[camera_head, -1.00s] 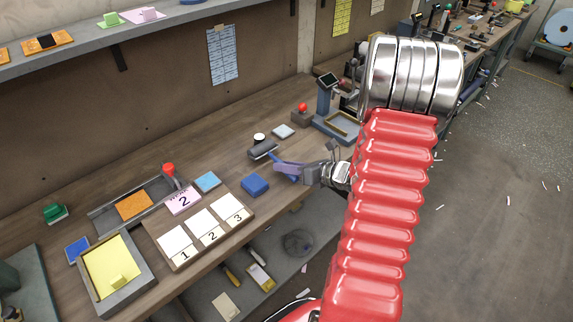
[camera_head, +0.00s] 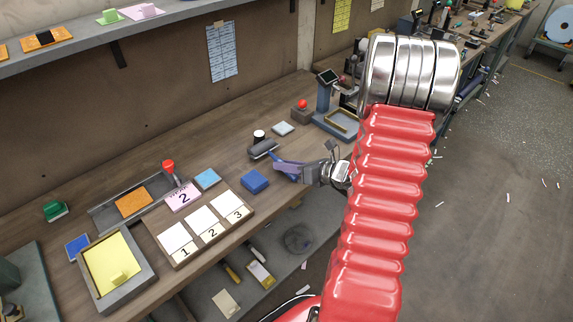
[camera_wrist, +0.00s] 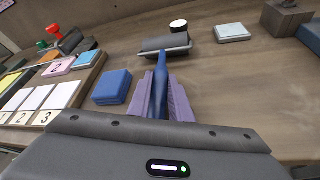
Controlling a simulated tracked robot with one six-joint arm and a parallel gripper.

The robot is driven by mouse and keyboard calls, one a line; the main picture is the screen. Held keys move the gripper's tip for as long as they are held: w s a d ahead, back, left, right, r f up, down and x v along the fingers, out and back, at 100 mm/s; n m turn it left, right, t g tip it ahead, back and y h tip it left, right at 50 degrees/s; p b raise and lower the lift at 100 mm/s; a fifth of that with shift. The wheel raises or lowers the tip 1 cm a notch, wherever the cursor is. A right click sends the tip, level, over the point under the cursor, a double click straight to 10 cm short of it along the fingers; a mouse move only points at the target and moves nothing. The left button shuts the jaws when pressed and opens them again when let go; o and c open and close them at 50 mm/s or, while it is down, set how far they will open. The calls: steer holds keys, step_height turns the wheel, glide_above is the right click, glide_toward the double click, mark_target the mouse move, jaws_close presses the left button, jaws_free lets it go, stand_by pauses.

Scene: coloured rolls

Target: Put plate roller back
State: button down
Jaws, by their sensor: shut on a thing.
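The plate roller has a dark grey cylinder (camera_head: 263,148) and a blue handle; it also shows in the wrist view, with the cylinder (camera_wrist: 165,44) at the far end of the handle (camera_wrist: 161,80). My gripper (camera_head: 288,168) is shut on the blue handle. In the wrist view its purple fingers (camera_wrist: 163,98) lie on both sides of the handle. The cylinder is over or on the wooden bench; I cannot tell whether it touches the wood. A grey holder beneath the cylinder shows in the wrist view.
A blue block (camera_head: 254,182) lies left of my gripper. A tray of white cards (camera_head: 205,231) numbered 1, 2 and 3 is further left. A black pot with a white top (camera_head: 259,137) stands behind the roller.

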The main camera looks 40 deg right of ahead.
steer(key=c, duration=1.6)
jaws_free()
steer(key=shift+o, duration=0.3)
steer(key=shift+f, duration=0.1)
steer(key=shift+d, duration=0.1)
steer(key=shift+s, duration=0.15)
steer(key=v, duration=1.3)
steer(key=shift+s, duration=0.2)
